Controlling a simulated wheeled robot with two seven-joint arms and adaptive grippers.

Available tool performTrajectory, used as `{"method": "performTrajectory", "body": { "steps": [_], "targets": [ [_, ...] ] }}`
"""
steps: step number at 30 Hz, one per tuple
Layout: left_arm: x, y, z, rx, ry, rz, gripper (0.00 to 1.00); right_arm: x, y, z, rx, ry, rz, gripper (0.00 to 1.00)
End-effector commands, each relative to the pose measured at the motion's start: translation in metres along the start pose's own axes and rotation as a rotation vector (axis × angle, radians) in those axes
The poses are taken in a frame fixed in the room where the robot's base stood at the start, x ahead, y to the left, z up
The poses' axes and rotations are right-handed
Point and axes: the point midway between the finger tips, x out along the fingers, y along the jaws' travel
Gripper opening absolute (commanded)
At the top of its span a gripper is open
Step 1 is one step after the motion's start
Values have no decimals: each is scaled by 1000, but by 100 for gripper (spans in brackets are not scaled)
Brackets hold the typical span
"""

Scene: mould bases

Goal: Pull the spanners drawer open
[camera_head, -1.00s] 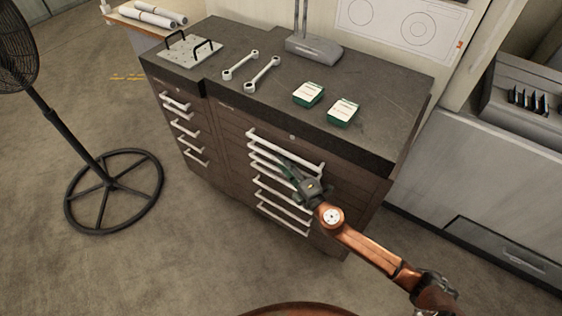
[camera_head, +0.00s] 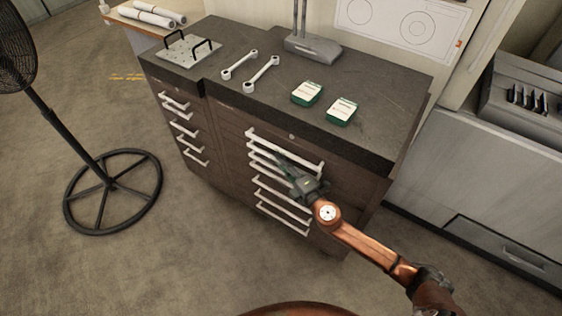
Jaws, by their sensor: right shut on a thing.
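A dark brown tool cabinet (camera_head: 232,133) stands in the middle with a dark worktop. Its right-hand bank has several drawers with long white bar handles (camera_head: 262,138), all looking closed or nearly so. No label marking the spanners drawer can be read. My right gripper (camera_head: 284,165) reaches in from the lower right and is shut on a white drawer handle (camera_head: 262,161) in the upper middle of this bank. The gripper hides part of the handles behind it. My left gripper is not in view.
Two spanners (camera_head: 261,74), two green-and-white boxes (camera_head: 307,93) and a plate with black handles (camera_head: 186,48) lie on the worktop. A black fan (camera_head: 113,190) stands at left. Floor in front of the cabinet is clear.

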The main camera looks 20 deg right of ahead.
Motion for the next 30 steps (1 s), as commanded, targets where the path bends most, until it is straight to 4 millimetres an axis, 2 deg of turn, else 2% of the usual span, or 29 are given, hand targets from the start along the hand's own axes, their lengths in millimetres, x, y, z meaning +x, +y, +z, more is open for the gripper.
{"method": "performTrajectory", "body": {
  "steps": [12,17,22,26,30],
  "targets": [
    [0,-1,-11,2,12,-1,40,0,-1,0,0,0,-1,0],
    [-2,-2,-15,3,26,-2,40,-3,0,-8,3,1,-1,0],
    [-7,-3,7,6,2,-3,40,-13,1,-30,6,2,-1,0],
    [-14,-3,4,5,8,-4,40,-24,2,-57,8,2,-1,0],
    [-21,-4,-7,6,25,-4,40,-39,1,-93,9,3,-2,0]
  ]
}}
